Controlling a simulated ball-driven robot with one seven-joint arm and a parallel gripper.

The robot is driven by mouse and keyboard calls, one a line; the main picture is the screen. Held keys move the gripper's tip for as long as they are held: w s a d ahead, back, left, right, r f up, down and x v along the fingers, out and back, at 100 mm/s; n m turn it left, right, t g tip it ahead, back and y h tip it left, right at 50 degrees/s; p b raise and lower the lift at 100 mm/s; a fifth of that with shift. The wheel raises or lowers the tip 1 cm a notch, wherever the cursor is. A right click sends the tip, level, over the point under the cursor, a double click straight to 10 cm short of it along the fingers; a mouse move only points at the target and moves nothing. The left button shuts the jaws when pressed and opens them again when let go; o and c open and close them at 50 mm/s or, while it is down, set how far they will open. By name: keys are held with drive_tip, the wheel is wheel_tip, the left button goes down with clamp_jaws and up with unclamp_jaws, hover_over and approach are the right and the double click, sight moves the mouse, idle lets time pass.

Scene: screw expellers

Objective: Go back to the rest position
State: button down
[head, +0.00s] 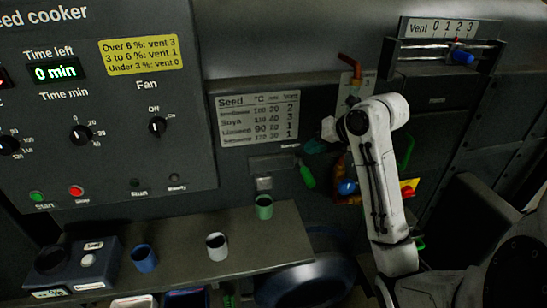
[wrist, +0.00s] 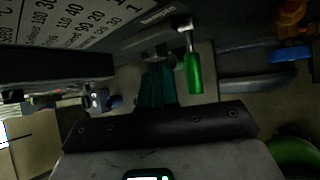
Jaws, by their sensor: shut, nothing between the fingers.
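My arm rises at the right of the head view, bent over toward the machine front. My gripper (head: 314,146) points left at its upper end, close to the dark panel. In the wrist view the teal fingers of my gripper (wrist: 157,84) are together and hold nothing. A green-handled lever (head: 308,176) hangs just below the gripper in the head view. It shows just right of the fingers in the wrist view (wrist: 194,73). I cannot tell whether the fingers touch anything.
The seed cooker panel (head: 110,168) stands at left, its display reading 0 min. A seed chart (head: 257,118) is beside it. A shelf (head: 190,243) below carries blue, white and green cups and a dark device (head: 72,268). A vent slider (head: 462,57) is at upper right.

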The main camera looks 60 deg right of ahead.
drive_tip(key=w+a+f+m+g+y, duration=0.1)
drive_tip(key=w+a+f+m+y, duration=0.15)
drive_tip(key=a+f+m, duration=0.6)
drive_tip(key=w+a+f+m+g+y, duration=0.1)
drive_tip(key=w+a+f+m, duration=0.4)
drive_tip(key=a, duration=0.7)
drive_tip(key=s+a+f+m+g, duration=0.3)
drive_tip(key=s+a+f+m, duration=0.2)
drive_tip(key=s+a+f, duration=0.35)
drive_tip(key=s+a+f+m+g+h, duration=0.1)
drive_tip(key=s+a+f+m+g, duration=0.1)
drive_tip(key=s+f+m, duration=0.3)
drive_tip(key=s+m+g, duration=0.1)
drive_tip(key=s, duration=0.3)
drive_tip(key=shift+s+a, duration=0.4)
